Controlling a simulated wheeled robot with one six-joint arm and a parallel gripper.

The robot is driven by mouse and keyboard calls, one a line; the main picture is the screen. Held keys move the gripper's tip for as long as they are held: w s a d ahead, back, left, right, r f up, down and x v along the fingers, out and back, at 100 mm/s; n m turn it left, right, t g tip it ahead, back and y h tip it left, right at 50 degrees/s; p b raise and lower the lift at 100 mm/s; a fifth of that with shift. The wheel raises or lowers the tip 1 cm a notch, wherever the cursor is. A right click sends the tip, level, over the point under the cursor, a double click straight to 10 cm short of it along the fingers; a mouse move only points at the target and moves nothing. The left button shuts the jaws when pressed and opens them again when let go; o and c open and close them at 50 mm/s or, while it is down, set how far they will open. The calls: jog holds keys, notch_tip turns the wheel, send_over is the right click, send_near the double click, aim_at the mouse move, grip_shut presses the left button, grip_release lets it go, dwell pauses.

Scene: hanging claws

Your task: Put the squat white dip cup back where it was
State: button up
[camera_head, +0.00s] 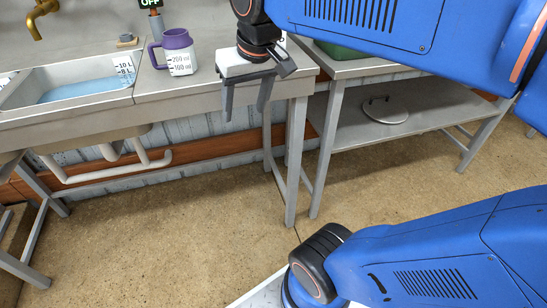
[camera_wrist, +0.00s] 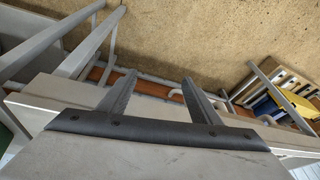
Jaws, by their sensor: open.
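I cannot make out a squat white dip cup for certain in either view. A small white patch with a dark mark (camera_head: 283,40) shows beside my wrist in the head view; it is mostly hidden, and I cannot tell what it is. My gripper (camera_head: 245,110) is open, its two fingers pointing down at the front edge of the steel counter. In the wrist view, my gripper (camera_wrist: 159,77) has its fingers well apart with nothing between them; floor and table legs show beyond.
A purple-and-white measuring jug (camera_head: 179,56) stands on the counter (camera_head: 195,88) left of my gripper. A round lid (camera_head: 385,110) lies on the right table's lower shelf. The floor (camera_head: 180,220) is clear.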

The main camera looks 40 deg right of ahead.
jog(key=s+d+f+n+t, duration=0.1)
jog(key=s+f, duration=0.7)
jog(key=f, duration=0.3)
jog(key=shift+s+d+f, duration=0.15)
jog(key=shift+s+d, duration=0.15)
jog(key=shift+d, duration=0.1)
